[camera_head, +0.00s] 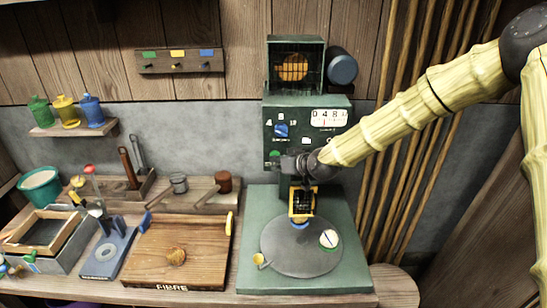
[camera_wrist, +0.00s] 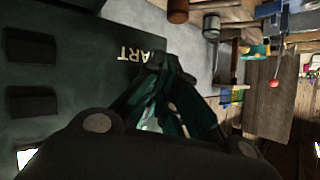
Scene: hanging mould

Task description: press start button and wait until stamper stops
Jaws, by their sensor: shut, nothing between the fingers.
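The green stamping machine (camera_head: 310,100) stands at the middle of the bench, with a display, a blue knob (camera_head: 281,130) and a green button (camera_head: 275,154) on its front. A dark stamper head with a yellow frame (camera_head: 302,216) is over the grey round plate (camera_head: 285,248). My gripper (camera_head: 280,161) is shut and empty, its tips at the panel just by the green button. In the wrist view my fingertips (camera_wrist: 160,62) are at the panel beside upside-down letters "ART"; the button is hidden there. I cannot tell whether the tips touch it.
A wooden board marked FIBRE (camera_head: 140,262), a blue stand (camera_head: 105,255) and a grey box with a wooden frame (camera_head: 60,240) fill the left of the bench. A small round gauge (camera_head: 329,239) is on the plate. Bamboo-like poles (camera_head: 405,150) stand to the right.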

